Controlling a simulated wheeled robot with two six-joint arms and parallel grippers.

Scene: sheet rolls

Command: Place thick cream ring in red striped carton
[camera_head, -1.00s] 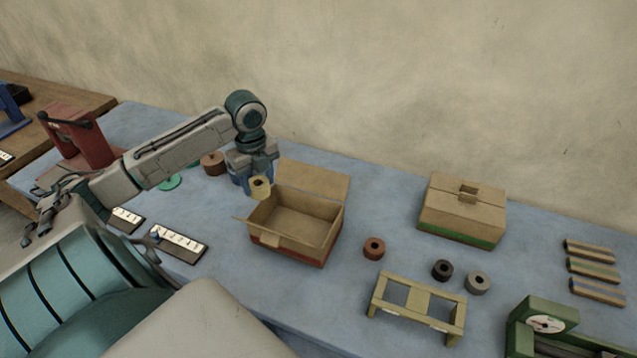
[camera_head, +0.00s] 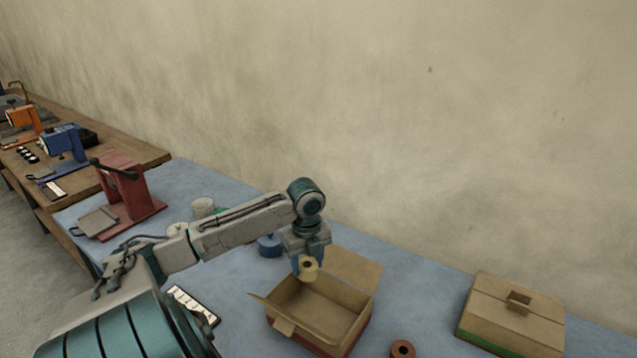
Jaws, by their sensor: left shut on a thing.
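The thick cream ring (camera_head: 309,268) is held in my left gripper (camera_head: 306,262), which is shut on it. The ring hangs over the back left part of the open carton, above its floor. The red striped carton (camera_head: 352,333) stands on the blue table with its flaps open, and a red band shows low on its side. Its inside looks empty. My right gripper is out of view.
A closed carton with a green stripe (camera_head: 512,312) stands at the right. A brown ring (camera_head: 402,349) lies just right of the open carton. A blue roll (camera_head: 270,245) is behind my left arm. A red press (camera_head: 125,190) stands at the left.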

